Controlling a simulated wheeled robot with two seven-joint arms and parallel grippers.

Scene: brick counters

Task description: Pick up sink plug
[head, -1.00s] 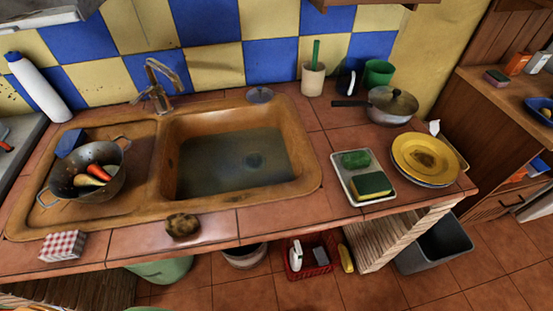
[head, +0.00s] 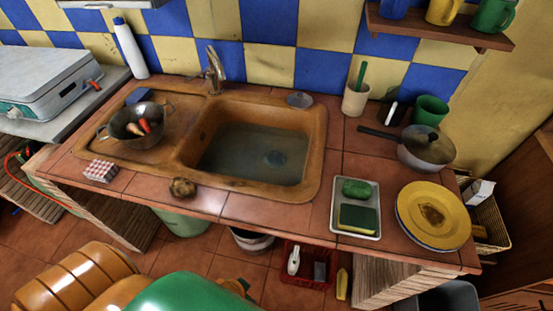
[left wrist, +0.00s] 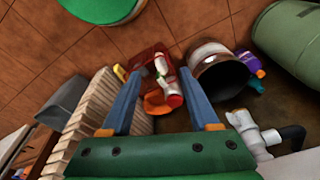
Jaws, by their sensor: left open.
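A small grey round disc that looks like the sink plug (head: 299,99) lies on the back right rim of the brown sink (head: 318,150). The sink basin holds murky water, with a dark round drain spot (head: 277,158) under it. My left gripper (left wrist: 159,70) shows in the left wrist view with its two blue fingers apart and nothing between them. It points toward the floor area under the counter, away from the disc. The disc does not show in the left wrist view. My right gripper is not in view.
A colander (head: 155,122) stands on the drainboard. A tap (head: 214,70), a utensil cup (head: 356,100) and a lidded pan (head: 425,150) stand at the back. A sponge tray (head: 336,230) and yellow plates (head: 405,222) are at right. A red crate (head: 285,279) is below.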

